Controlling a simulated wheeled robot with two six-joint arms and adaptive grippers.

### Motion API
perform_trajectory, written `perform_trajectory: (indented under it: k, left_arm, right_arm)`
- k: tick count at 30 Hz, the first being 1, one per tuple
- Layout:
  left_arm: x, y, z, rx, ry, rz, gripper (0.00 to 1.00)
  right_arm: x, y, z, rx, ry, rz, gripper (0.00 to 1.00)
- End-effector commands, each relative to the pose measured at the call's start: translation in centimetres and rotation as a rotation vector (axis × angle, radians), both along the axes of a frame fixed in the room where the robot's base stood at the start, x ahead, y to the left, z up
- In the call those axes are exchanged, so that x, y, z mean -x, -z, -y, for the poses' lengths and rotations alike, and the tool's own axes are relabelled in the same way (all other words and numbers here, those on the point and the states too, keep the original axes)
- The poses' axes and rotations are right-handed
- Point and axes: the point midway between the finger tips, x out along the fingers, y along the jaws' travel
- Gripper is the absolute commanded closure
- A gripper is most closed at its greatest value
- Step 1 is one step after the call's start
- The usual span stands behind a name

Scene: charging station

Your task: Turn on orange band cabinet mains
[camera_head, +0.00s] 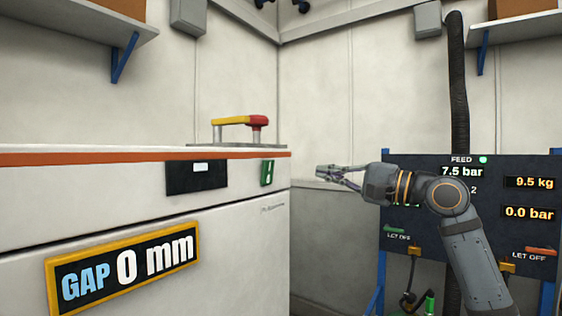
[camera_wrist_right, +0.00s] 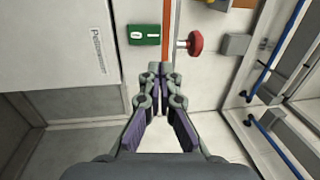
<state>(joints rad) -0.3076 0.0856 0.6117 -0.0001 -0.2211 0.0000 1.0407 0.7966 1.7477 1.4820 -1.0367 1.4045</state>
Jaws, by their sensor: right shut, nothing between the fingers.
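The white cabinet with the orange band (camera_head: 150,158) fills the left of the head view. A small green switch plate (camera_head: 267,173) sits at the right end of its front, just below the band. In the right wrist view the green plate (camera_wrist_right: 144,35) shows two pale marks. A yellow handle (camera_head: 232,121) with a red end (camera_head: 258,122) stands on the cabinet top; a red knob (camera_wrist_right: 194,43) shows in the wrist view. My right gripper (camera_head: 320,172) is shut and empty, right of the cabinet and apart from the switch plate. My left gripper is out of view.
A dark panel (camera_head: 197,177) and a "GAP 0 mm" sign (camera_head: 125,268) are on the cabinet front. A dark gauge board (camera_head: 520,232) on blue posts stands at right, behind my arm. Shelves (camera_head: 85,22) hang high on the wall.

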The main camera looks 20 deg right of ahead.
Motion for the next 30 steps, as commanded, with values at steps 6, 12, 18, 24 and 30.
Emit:
perform_trajectory:
  k: [6,12,18,24,30]
  left_arm:
    - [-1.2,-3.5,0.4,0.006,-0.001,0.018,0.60]
    - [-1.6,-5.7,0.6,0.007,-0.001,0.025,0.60]
    - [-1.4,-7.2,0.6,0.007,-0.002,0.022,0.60]
    - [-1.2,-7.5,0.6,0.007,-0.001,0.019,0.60]
    - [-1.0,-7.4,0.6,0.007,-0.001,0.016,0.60]
  right_arm:
    - [-3.5,-1.5,-2.9,-0.007,-0.006,-0.001,1.00]
    - [-6.8,-1.9,-5.5,-0.005,-0.005,-0.003,1.00]
    - [-9.1,-2.1,-7.2,-0.003,-0.002,-0.002,1.00]
    - [-9.9,-1.9,-7.7,-0.001,0.000,-0.001,1.00]
    - [-9.9,-1.8,-7.7,-0.001,0.001,-0.001,1.00]
